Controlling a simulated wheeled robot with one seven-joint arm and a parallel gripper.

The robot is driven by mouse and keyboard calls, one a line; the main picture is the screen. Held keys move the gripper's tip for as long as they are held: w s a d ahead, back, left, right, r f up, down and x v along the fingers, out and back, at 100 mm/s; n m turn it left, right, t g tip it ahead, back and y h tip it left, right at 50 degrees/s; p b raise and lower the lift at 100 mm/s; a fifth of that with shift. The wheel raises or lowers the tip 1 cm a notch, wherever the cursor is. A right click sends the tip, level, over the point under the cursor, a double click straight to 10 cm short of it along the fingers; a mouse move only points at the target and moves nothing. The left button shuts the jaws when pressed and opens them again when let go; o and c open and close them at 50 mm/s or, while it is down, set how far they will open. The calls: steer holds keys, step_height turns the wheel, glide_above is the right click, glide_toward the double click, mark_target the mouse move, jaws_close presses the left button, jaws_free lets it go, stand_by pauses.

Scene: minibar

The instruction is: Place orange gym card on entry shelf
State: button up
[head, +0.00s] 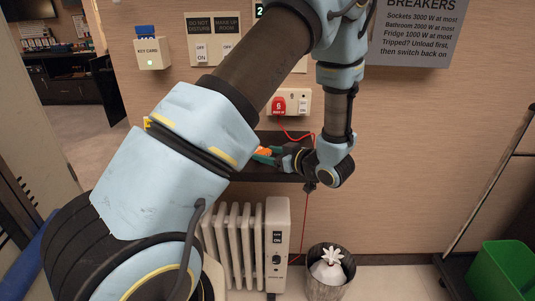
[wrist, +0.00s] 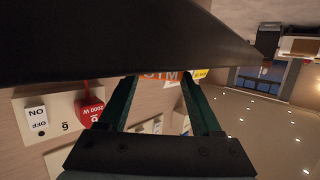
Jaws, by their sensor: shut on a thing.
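The orange gym card (head: 265,151) is between the fingertips of my gripper (head: 267,155), at the left part of the dark entry shelf (head: 285,176). In the wrist view the card's orange face (wrist: 158,77) with part of its lettering shows between the two green fingers (wrist: 162,90). A large dark shape, probably the shelf, cuts off the rest of the card there. My gripper is shut on the card. I cannot tell whether the card touches the shelf top.
A red plug (head: 278,105) sits in the wall socket above the shelf, its red cord hanging past the shelf. A white radiator (head: 278,235) and a waste bin (head: 326,285) stand below. A key card holder (head: 151,54) is on the wall at left.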

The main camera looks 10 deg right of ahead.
steer(key=shift+f, duration=0.25)
steer(key=shift+f, duration=0.1)
steer(key=o, duration=1.3)
